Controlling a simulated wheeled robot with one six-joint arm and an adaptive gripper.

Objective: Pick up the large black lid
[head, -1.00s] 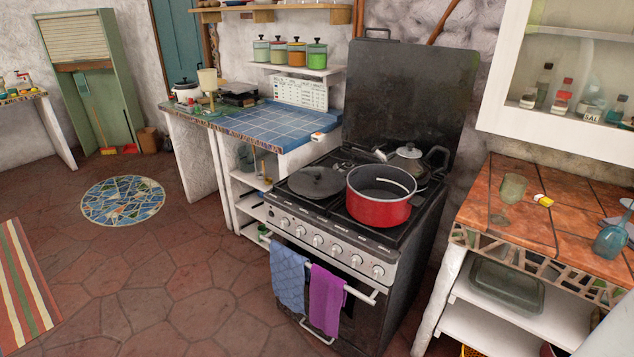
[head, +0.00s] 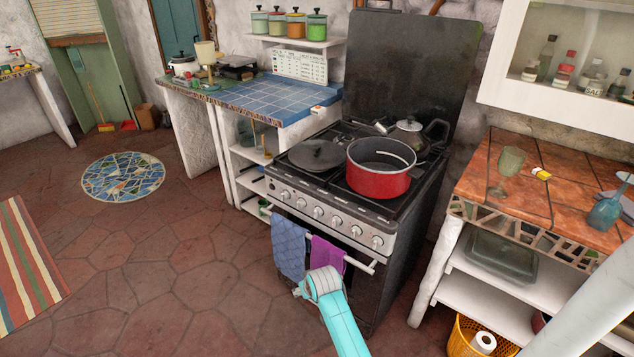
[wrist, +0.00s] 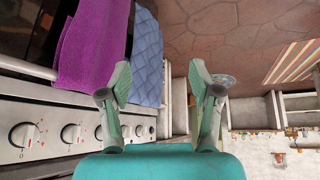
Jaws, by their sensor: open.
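The large black lid (head: 316,155) lies flat on the left side of the stove top (head: 350,204), left of a red pot (head: 379,172). It is not seen in the wrist view. My arm reaches up from the bottom of the head view, in front of the oven door and below the lid. My gripper (wrist: 162,85) is open and empty in the wrist view, with its two fingers spread apart. Stove knobs (wrist: 70,132) and hanging towels show to its left there. The fingers are not clearly made out in the head view.
A blue towel (head: 289,246) and a purple towel (head: 327,253) hang on the oven rail. A kettle (head: 410,137) stands behind the red pot. A blue tiled counter (head: 262,100) is at the left, an orange tiled counter (head: 490,185) with a glass at the right.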

